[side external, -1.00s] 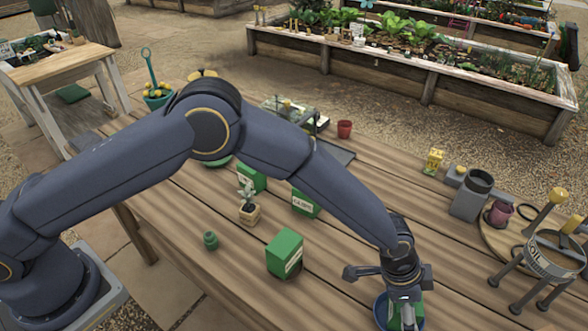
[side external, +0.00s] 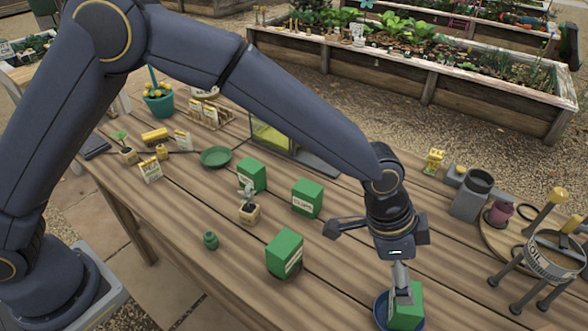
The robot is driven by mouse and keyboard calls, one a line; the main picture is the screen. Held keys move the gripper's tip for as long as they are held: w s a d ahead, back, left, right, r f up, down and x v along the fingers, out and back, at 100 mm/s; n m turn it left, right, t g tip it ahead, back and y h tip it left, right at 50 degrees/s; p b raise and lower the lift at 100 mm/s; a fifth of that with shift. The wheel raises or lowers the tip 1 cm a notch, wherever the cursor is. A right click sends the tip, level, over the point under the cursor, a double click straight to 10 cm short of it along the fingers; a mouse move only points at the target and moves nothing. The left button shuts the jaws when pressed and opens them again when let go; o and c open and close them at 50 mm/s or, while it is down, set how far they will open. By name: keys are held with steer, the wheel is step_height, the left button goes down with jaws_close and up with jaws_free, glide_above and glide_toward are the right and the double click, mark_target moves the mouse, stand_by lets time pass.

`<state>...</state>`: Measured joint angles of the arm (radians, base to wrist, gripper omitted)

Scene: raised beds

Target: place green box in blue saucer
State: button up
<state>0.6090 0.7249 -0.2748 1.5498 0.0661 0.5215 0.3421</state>
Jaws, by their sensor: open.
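A green box (side external: 411,309) stands in the blue saucer (side external: 381,312) near the front edge of the table, at the bottom of the view. The saucer is partly hidden by the box and cut by the picture's edge. My gripper (side external: 366,260) is above the box with its fingers spread wide. One finger reaches out to the left over the table; the other points down in front of the box. I cannot tell whether that finger touches it.
Three other green boxes stand to the left: one nearer (side external: 284,253), one labelled (side external: 307,198), and one behind (side external: 251,175). A small potted plant (side external: 249,209) and green jar (side external: 210,240) stand nearby.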

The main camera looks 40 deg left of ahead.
steer(key=a+r+n+t+y, duration=0.1)
steer(key=a+r+n, duration=0.1)
steer(key=a+r, duration=0.7)
steer(key=a+r+n+t+y, duration=0.1)
steer(key=a+r+n+t, duration=0.15)
steer(key=a+r, duration=0.65)
steer(key=s+a+n+y, duration=0.1)
steer(key=s+a+n, duration=0.3)
steer(key=s+a, duration=0.4)
steer(key=s+a+n+y, duration=0.1)
steer(key=s+a+n, duration=0.4)
steer(key=a, duration=1)
steer(key=s, duration=0.3)
steer(key=shift+s+a, duration=0.35)
steer(key=shift+a, duration=0.05)
